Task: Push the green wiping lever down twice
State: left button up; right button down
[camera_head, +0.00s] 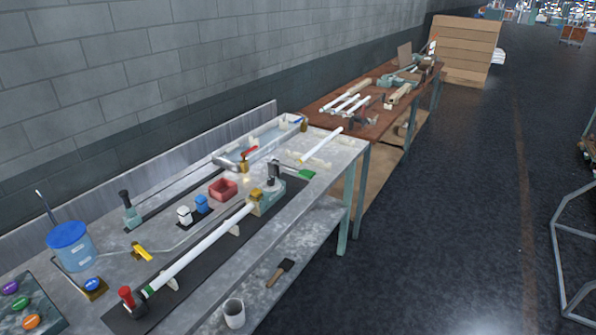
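The green-handled lever (305,174) is at the right end of the grey workbench. Its dark arm runs from a post on a pale green machine (269,198), and the green grip sticks out to the right. The lever looks close to level and slightly low at the grip. A long white glass tube (203,248) lies along the bench, its far end at the brass-coloured block (257,195) of that machine. Neither of my grippers shows in the view.
Along the bench are a red-knobbed holder (128,298), a black-handled green stand (128,209), a blue-lidded jar (70,248), a red box (223,187) and a metal trough (250,150). A cup (234,312) stands below. Open floor lies to the right.

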aim_at(308, 174)
jog(key=l+u, duration=0.1)
jog(key=u, duration=0.6)
jog(key=i+l+u, duration=0.25)
jog(key=l+u, duration=0.55)
jog(key=l, duration=0.15)
jog(key=l+u, duration=0.25)
jog(key=l, duration=1.85)
